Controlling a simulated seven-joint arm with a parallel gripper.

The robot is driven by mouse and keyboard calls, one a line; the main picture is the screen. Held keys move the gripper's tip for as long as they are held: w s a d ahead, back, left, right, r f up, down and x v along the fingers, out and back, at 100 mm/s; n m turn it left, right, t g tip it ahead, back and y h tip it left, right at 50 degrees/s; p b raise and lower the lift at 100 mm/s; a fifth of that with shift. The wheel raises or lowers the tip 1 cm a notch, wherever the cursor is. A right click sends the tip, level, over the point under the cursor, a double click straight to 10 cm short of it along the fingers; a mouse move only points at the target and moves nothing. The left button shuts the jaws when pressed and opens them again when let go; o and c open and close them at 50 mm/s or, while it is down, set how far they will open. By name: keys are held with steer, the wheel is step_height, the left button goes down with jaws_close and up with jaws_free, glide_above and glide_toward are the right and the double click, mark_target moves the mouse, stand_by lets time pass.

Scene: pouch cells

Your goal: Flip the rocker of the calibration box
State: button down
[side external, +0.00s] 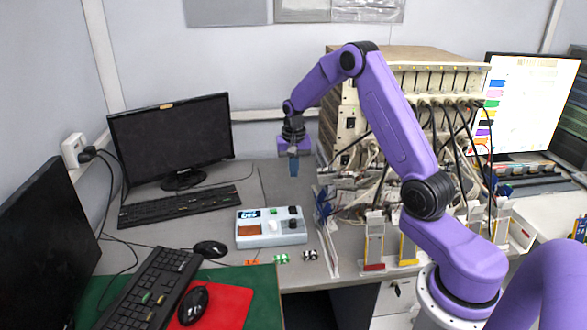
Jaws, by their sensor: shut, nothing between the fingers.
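The calibration box (258,236) is a light blue-grey box lying flat on the desk, near the middle of the side external view. Its top carries a small display, a brown-orange panel, a white round part and dark parts at its right side. I cannot tell for sure which of these is the rocker, or its position. My gripper (293,172) hangs above and behind the box, pointing down. It is shut and empty, clear of the box.
A monitor (172,140) and keyboard (180,206) stand at the left. A tall cell rack (410,85) with many cables is close on the right. Small clips (282,258) lie in front of the box. Pouch cells (374,240) stand right of it. A mouse (210,249) lies left.

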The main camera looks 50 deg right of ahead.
mark_target(292, 207)
steer(key=shift+w+r+t+h, duration=0.1)
steer(key=shift+r+t+h, duration=0.1)
steer(key=shift+t+h, duration=0.1)
stand_by(0.4)
steer(key=shift+d, duration=0.1)
steer(key=f, duration=0.4)
steer(key=w+d+f, duration=0.1)
steer(key=f, duration=0.9)
steer(key=shift+w+d, duration=0.15)
steer(key=shift+w, duration=0.05)
